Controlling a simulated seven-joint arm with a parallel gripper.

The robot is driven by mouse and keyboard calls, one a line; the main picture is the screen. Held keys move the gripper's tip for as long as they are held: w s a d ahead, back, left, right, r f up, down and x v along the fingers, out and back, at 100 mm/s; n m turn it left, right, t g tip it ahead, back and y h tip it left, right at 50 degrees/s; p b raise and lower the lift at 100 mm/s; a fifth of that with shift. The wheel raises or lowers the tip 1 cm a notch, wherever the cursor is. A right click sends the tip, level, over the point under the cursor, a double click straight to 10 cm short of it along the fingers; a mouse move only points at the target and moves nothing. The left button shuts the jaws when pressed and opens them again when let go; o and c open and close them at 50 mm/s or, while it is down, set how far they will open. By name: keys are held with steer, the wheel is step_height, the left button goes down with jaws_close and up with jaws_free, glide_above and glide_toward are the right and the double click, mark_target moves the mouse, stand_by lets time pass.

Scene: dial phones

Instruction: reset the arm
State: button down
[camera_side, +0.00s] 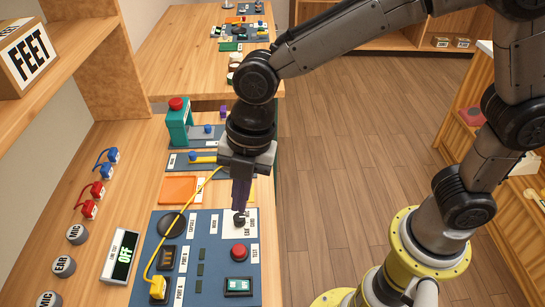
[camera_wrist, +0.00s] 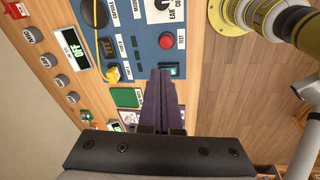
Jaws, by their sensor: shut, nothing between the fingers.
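My gripper (camera_side: 240,196) is shut and empty, its dark purple fingers pointing down above the blue panel on the bench. In the side view its fingertips are just above or at the small black knob (camera_side: 239,219) on a white label plate; I cannot tell if they touch. In the wrist view the closed fingers (camera_wrist: 161,80) are over the panel's edge, and the knob (camera_wrist: 162,5) shows at the top of the picture. The blue panel (camera_side: 212,291) also carries a red button (camera_side: 239,252), a green switch (camera_side: 238,286) and a yellow plug (camera_side: 158,287) with a yellow cable.
A display reading OFF (camera_side: 122,257) lies left of the panel, beside grey MIC and EAR knobs (camera_side: 64,266). A teal block with a red button (camera_side: 179,127) stands behind. A shelf holds a FEET box (camera_side: 28,55). Wooden floor (camera_side: 340,190) is clear right of the bench.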

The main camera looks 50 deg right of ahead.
steer(key=s+d+r+m+t, duration=0.1)
steer(key=d+r+m+t, duration=0.1)
steer(key=d+r+m, duration=0.5)
steer(key=s+d+r+m+t, duration=0.2)
steer(key=d+r+m, duration=0.15)
steer(key=d, duration=0.75)
steer(key=s+d+f+m+h, duration=0.2)
steer(key=s+d+m, duration=0.5)
steer(key=s+m, duration=0.3)
steer(key=m, duration=0.4)
steer(key=shift+d+f+t, duration=0.25)
steer(key=shift+f+t, duration=0.15)
